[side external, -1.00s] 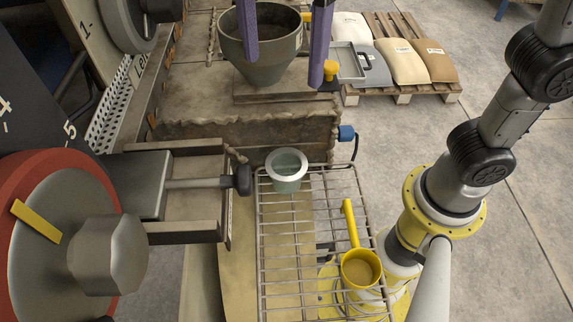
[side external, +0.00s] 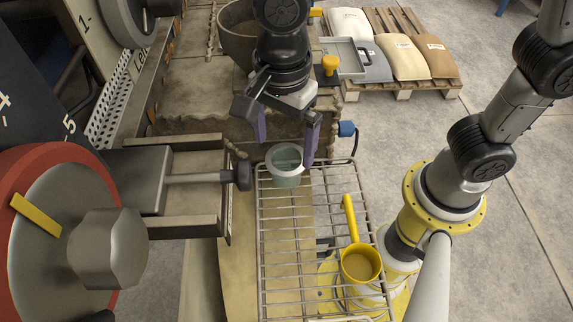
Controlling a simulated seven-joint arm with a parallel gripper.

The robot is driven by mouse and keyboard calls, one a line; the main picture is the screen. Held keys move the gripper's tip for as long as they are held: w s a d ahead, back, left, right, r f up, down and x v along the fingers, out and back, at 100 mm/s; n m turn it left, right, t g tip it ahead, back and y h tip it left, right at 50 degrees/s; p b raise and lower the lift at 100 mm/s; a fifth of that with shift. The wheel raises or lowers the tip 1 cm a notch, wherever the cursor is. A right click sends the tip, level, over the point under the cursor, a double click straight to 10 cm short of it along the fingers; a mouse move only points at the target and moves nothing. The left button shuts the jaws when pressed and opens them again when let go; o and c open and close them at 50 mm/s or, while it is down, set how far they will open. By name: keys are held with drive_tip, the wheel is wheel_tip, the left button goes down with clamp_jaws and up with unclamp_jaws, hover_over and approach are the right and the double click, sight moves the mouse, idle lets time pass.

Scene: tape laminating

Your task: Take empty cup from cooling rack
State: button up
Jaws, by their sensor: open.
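An empty-looking greenish, translucent cup (side external: 287,176) with a pale wide rim stands upright at the far left corner of the wire cooling rack (side external: 277,250). My gripper (side external: 284,150) is open, with its two purple fingers pointing down. The fingers are just above and behind the cup's rim, one toward its left and one at its right side in the picture. Whether the right finger touches the rim I cannot tell. The cup is not held.
A yellow ladle (side external: 358,262) lies on the right front of the rack. A dark plunger knob (side external: 243,175) stands close to the cup's left. A hopper (side external: 238,35) is behind my gripper. Bags (side external: 398,58) lie on a pallet at the back right.

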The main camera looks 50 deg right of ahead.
sight(285, 160)
drive_tip(key=shift+d+f, duration=0.15)
drive_tip(key=shift+f, duration=1.25)
drive_tip(key=shift+d+f, duration=0.1)
drive_tip(key=shift+f, duration=1.25)
drive_tip(key=c, duration=1.1)
drive_tip(key=shift+o, duration=0.2)
drive_tip(key=shift+r, duration=0.1)
